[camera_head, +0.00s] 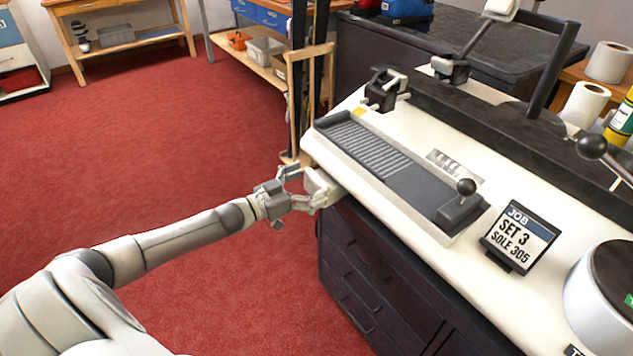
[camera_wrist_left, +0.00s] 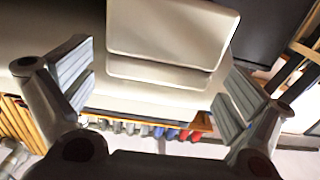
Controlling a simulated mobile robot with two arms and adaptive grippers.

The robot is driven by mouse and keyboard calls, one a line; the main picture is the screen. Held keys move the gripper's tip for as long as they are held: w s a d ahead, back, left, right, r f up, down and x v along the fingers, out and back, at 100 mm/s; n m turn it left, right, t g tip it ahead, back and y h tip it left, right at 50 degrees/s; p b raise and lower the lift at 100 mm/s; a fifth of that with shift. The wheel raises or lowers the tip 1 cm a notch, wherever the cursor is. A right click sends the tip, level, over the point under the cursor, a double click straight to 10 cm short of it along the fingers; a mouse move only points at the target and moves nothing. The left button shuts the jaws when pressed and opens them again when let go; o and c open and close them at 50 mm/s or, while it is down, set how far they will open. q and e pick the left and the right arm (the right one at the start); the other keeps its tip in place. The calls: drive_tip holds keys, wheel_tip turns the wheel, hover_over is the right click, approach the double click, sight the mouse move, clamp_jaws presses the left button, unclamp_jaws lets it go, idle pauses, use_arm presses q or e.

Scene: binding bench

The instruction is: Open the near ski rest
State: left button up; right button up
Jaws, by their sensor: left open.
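A pale, rounded block (camera_head: 322,187), which looks like the near ski rest, sticks out from the bench's left end, just below the top. My left gripper (camera_head: 305,189) is open right at this block, with its fingers on either side of its outer end. In the left wrist view the pale block (camera_wrist_left: 170,32) sits between the two open, ribbed finger pads, with gaps at both sides. I cannot tell whether a finger touches it. My right gripper is not in view.
Dark drawers (camera_head: 370,270) stand below. A wooden post (camera_head: 312,95) rises behind the gripper. Red floor is clear at left.

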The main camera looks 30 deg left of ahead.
use_arm(q)
drive_tip(key=shift+x, duration=1.1)
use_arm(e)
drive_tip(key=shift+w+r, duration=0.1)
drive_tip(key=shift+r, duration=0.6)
